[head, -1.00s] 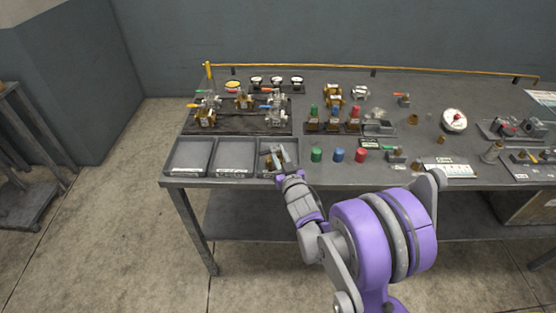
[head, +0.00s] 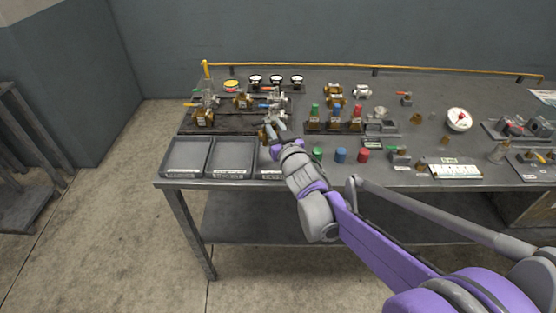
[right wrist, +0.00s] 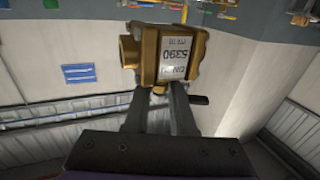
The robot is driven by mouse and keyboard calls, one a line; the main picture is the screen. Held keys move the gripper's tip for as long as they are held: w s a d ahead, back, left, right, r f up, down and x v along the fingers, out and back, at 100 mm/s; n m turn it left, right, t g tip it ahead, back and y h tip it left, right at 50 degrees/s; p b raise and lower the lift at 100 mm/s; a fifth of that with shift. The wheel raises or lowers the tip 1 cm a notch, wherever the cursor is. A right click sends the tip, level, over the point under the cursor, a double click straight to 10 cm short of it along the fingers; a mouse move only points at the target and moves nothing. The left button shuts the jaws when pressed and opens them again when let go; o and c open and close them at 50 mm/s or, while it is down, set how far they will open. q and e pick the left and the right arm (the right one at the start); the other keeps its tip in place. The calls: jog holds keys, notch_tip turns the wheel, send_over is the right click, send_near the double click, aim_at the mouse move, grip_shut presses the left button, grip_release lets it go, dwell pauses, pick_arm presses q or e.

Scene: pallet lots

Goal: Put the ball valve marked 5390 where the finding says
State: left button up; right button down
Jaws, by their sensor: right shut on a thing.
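My right gripper (head: 274,134) is shut on a brass ball valve (head: 264,135) and holds it around the back edge of the third grey tray (head: 268,174). In the right wrist view the ball valve (right wrist: 188,48) shows a white label reading 5390, upside down, between the fingertips (right wrist: 160,92). Two more grey trays, the left (head: 186,157) and the middle (head: 232,157), look empty. My forearm hides much of the third tray. The labels on the tray fronts are too small to read. My left gripper is not in view.
A dark mat (head: 222,122) with several valves lies behind the trays. Green, blue and red caps (head: 340,155) stand near the front edge. A yellow rail (head: 375,70) runs along the back.

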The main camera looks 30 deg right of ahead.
jog(key=shift+w+a+f+b, duration=0.25)
jog(key=shift+w+b, duration=0.1)
jog(key=shift+b, duration=0.35)
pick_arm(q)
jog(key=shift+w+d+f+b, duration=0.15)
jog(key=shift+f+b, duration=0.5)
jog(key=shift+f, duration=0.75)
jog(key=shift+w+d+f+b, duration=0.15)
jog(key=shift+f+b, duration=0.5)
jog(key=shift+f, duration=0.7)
pick_arm(e)
send_over(271, 165)
jog(key=shift+f, duration=4.7)
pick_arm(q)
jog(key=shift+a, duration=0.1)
pick_arm(e)
jog(key=shift+f, duration=0.2)
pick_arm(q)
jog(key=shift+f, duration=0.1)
pick_arm(e)
jog(key=c, duration=0.8)
grip_release()
jog(key=shift+o, duration=0.2)
